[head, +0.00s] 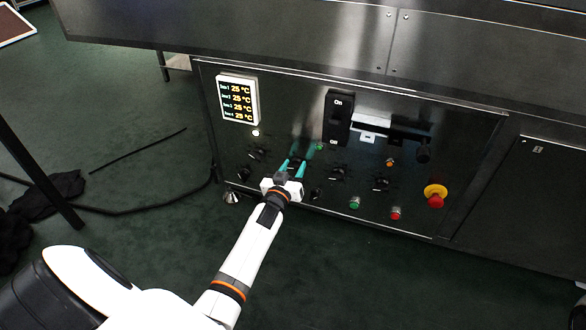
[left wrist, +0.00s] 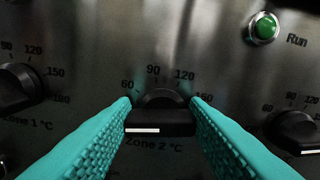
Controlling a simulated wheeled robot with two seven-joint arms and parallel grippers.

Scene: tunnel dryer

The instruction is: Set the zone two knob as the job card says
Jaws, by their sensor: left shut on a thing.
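The zone two knob (left wrist: 160,123) is a black dial with a raised bar, on the steel panel above the printed "Zone 2 °C". In the head view the left gripper (head: 291,168) is at the panel and mostly hides the knob. I see no readable job card. My right gripper is not in view.
The zone one knob (left wrist: 20,88) and another knob (left wrist: 298,130) flank it closely. A green Run light (left wrist: 264,28) is above right. The panel also has a display (head: 239,99) reading 25 °C on each line, a large On/Off switch (head: 339,118) and a red-yellow emergency stop (head: 436,195).

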